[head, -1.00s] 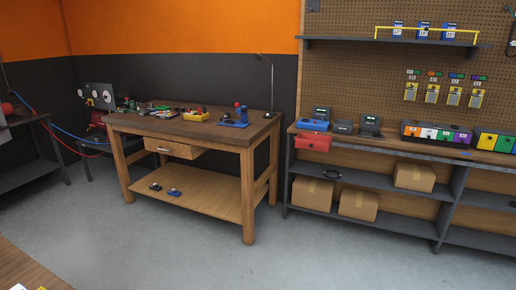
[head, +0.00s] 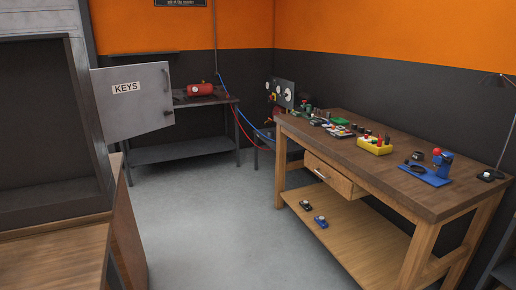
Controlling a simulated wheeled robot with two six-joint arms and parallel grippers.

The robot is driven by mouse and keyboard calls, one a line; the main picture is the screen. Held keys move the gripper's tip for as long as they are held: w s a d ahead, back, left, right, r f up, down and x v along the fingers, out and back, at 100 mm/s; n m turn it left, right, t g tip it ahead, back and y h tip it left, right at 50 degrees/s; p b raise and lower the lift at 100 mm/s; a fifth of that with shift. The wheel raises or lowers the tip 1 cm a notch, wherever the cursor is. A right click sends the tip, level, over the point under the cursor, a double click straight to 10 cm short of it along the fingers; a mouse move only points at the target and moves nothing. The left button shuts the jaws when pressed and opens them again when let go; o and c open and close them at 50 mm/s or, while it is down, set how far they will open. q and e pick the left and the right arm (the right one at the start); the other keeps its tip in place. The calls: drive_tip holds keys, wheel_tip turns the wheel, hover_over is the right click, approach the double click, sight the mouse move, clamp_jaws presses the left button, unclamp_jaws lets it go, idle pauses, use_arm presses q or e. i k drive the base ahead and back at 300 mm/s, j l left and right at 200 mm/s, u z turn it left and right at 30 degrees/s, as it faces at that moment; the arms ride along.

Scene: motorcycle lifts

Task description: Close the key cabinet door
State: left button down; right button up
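The key cabinet door (head: 138,108) is a grey metal panel with a "KEYS" label (head: 126,87) and a small dark handle near its right edge. It stands open, swung out to the right of a grey cabinet frame (head: 88,100) at the left of the head view. The dark opening (head: 40,120) beside it shows no keys that I can make out. Neither of my grippers is in view.
A wooden counter (head: 60,258) lies below the cabinet at the left. A wooden workbench (head: 400,180) with tools stands at the right. A dark table (head: 180,150) with a red tank (head: 200,90) is behind the door. Grey floor (head: 220,230) between them is clear.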

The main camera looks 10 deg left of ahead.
sight(131, 100)
drive_tip(key=i+l+u, duration=0.2)
drive_tip(key=u, duration=0.2)
drive_tip(key=i+l+u, duration=0.3)
drive_tip(key=u, duration=0.15)
drive_tip(key=i+l+u, duration=0.25)
drive_tip(key=u, duration=0.15)
drive_tip(key=i+l+u, duration=0.15)
drive_tip(key=l+u, duration=0.3)
drive_tip(key=i+l, duration=0.1)
drive_tip(key=i, duration=0.9)
